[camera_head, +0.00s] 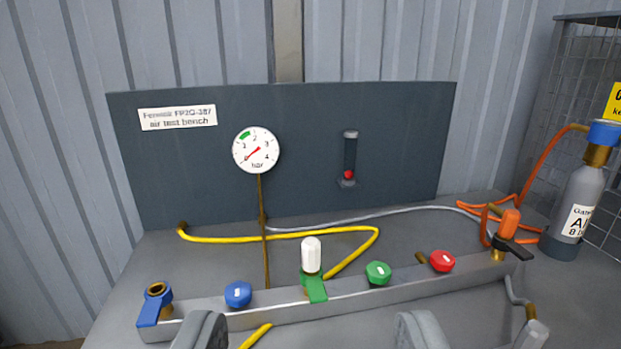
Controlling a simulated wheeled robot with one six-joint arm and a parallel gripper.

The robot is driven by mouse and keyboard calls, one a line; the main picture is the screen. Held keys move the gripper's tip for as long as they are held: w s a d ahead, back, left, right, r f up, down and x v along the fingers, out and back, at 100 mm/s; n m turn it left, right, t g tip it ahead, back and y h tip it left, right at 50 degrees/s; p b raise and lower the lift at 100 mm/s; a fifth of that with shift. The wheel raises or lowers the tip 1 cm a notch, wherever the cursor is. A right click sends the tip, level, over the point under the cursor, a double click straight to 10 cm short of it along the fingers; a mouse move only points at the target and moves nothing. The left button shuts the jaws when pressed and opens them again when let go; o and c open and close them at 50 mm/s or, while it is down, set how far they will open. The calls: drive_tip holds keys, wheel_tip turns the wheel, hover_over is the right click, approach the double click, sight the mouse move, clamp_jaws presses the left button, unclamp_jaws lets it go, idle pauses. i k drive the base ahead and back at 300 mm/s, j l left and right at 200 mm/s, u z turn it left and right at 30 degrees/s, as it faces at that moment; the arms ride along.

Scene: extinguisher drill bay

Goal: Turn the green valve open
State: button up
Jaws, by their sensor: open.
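A green round knob (378,273) sits on the grey metal manifold bar (350,296), right of centre. A green lever handle (314,288) is on the same bar to its left, below a white-capped fitting (311,256); it slants down over the bar's front. I cannot tell which of the two is the green valve. My gripper (310,335) is open, its two grey fingers wide apart at the bottom edge. It is in front of the bar, and nothing shows held between the fingers. The green lever lies above the gap; the green knob is above and left of the right finger.
Also on the bar are a blue lever (150,311), blue knob (238,294), red knob (442,261) and black lever (516,249). A yellow hose (340,233) loops behind the bar. A gauge (256,150) hangs on the dark panel; a gas cylinder (577,205) stands right.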

sight(376, 273)
drive_tip(key=k+l, duration=0.2)
drive_tip(key=k, duration=0.2)
drive_tip(key=k+l+z, duration=0.15)
drive_tip(key=k, duration=0.3)
